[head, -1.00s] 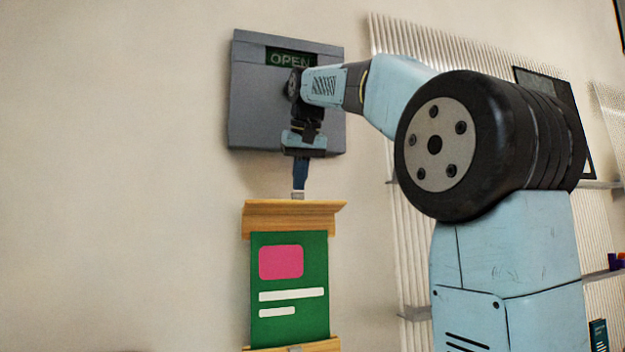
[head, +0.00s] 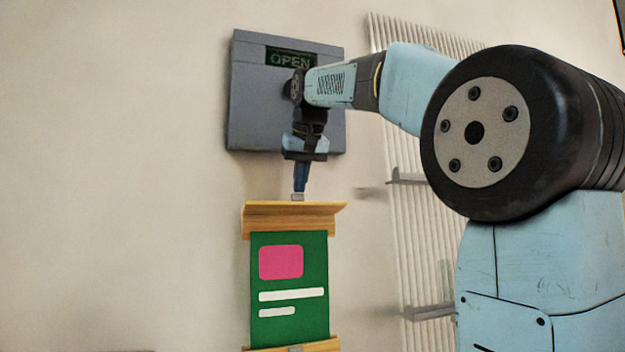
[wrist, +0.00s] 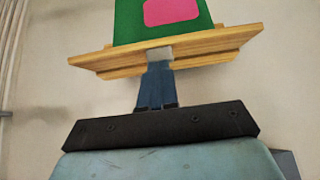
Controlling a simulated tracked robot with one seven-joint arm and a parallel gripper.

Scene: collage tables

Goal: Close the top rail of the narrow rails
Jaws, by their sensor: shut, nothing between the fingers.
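The wooden top rail (head: 275,220) runs across the upper edge of a green poster (head: 290,325) with a pink block and white bars. Its right end shows a flared, angled profile, so its front strip seems to stand out from the back one. A bottom wooden rail (head: 322,345) shows at the lower picture edge. My gripper (head: 298,197) points down, shut and empty, its grey tips at the top rail's upper edge. In the wrist view the tips of my gripper (wrist: 158,54) are at the middle of the top rail (wrist: 215,45); I cannot tell if they touch it.
A grey wall box (head: 255,110) with an OPEN sign (head: 290,59) is behind my wrist, above the rail. A ribbed panel (head: 410,230) with grey brackets (head: 428,312) stands to the right. The wall left of the poster is bare.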

